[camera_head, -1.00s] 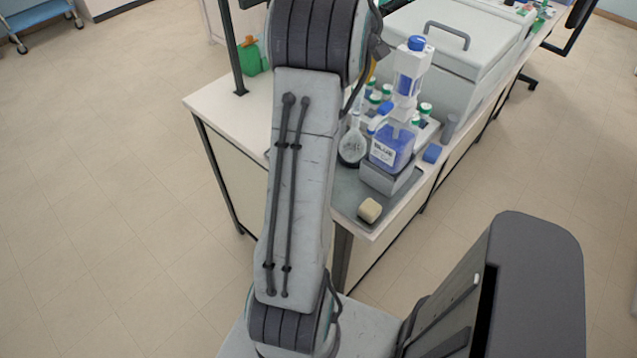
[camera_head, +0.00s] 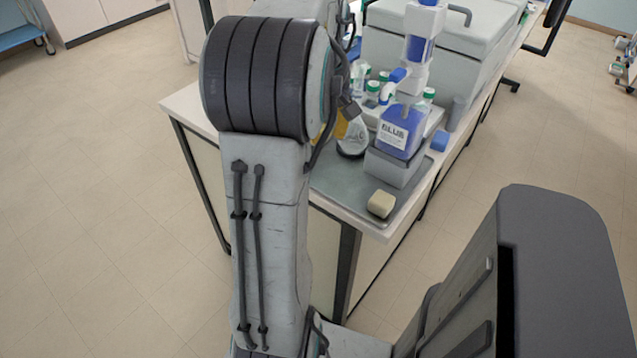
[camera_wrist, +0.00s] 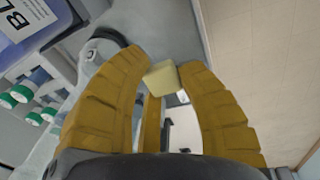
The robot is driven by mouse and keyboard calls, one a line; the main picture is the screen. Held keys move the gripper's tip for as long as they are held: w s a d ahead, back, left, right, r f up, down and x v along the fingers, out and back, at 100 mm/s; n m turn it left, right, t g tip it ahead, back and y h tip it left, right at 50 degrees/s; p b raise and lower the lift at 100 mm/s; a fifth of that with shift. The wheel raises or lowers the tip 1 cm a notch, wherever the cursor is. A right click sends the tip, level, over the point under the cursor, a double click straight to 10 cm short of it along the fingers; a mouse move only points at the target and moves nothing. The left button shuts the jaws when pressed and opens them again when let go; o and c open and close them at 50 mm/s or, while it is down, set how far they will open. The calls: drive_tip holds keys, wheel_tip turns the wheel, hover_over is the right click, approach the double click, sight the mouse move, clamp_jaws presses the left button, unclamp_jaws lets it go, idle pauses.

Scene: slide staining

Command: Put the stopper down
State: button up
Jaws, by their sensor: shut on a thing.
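In the wrist view, a small pale-yellow stopper (camera_wrist: 162,79) sits between the tips of my gripper's yellow fingers. My gripper (camera_wrist: 164,70) is shut on it. In the head view my gripper is mostly behind my arm; only some yellow of the fingers shows near a clear round flask (camera_head: 352,142), and the stopper is hidden. I cannot tell how high the stopper is above the bench.
A beige block (camera_head: 381,204) lies on the grey tray (camera_head: 345,187) near the bench's front corner. Several green-capped bottles (camera_wrist: 22,92) stand close by. A large pale box (camera_head: 440,58) is behind them. The bench's left front part (camera_head: 187,106) is bare.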

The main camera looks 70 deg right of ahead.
sight(324, 176)
drive_tip(key=shift+a+f, duration=0.2)
drive_tip(key=shift+f, duration=0.55)
drive_tip(key=shift+f+b, duration=0.85)
drive_tip(key=shift+f, duration=3.8)
drive_tip(key=shift+f, duration=0.15)
drive_tip(key=o, duration=0.4)
drive_tip(key=shift+o, duration=0.2)
wheel_tip(324, 176, up, 12)
drive_tip(key=a+p, duration=0.1)
drive_tip(key=shift+a, duration=0.3)
